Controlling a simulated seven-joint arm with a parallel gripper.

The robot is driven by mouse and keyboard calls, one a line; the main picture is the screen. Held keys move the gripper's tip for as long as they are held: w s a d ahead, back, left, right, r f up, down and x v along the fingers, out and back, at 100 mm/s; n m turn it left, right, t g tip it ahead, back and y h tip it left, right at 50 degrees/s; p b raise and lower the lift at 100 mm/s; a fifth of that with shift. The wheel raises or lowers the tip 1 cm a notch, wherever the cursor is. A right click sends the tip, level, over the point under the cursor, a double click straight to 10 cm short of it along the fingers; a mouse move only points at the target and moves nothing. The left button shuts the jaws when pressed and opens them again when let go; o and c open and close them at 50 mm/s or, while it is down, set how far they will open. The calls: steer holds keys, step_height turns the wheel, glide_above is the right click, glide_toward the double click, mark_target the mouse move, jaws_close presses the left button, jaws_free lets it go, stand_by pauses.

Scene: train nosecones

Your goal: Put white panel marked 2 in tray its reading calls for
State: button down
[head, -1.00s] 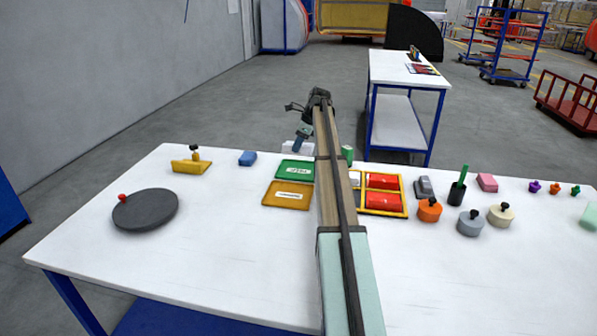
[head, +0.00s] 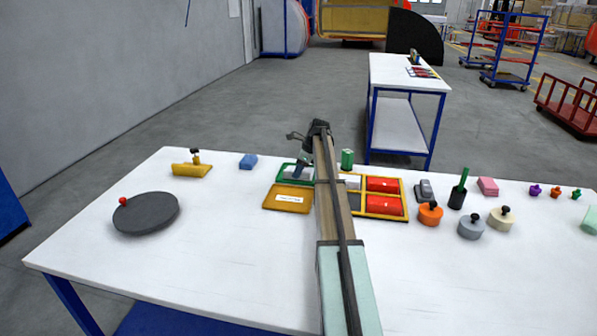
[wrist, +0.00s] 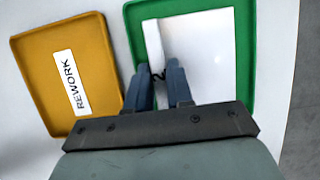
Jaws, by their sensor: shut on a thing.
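The white panel (wrist: 203,50) is at the green tray (wrist: 246,40) in the wrist view, inside its rim as seen from above. Whether it touches the tray floor is unclear. A pale raised strip runs along its left side, and a small dark mark by the fingers is not readable. My gripper (wrist: 162,88) is shut on the panel's near part. In the head view my gripper (head: 301,170) is over the green tray (head: 281,170) and hides much of it. The orange tray (wrist: 30,75), labelled REWORK, lies left of the green tray. The green tray's label is covered.
A yellow-framed box (head: 404,198) with red pieces and a pale piece is right of my arm. A green cylinder (head: 347,158) stands behind it. A dark turntable (head: 147,212) and yellow block (head: 191,170) are left. Several knobbed discs are right. The front table is clear.

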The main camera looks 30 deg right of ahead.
steer(key=shift+f, duration=0.1)
steer(key=c, duration=1)
jaws_free()
steer(key=v, duration=1.2)
steer(key=shift+w, duration=0.15)
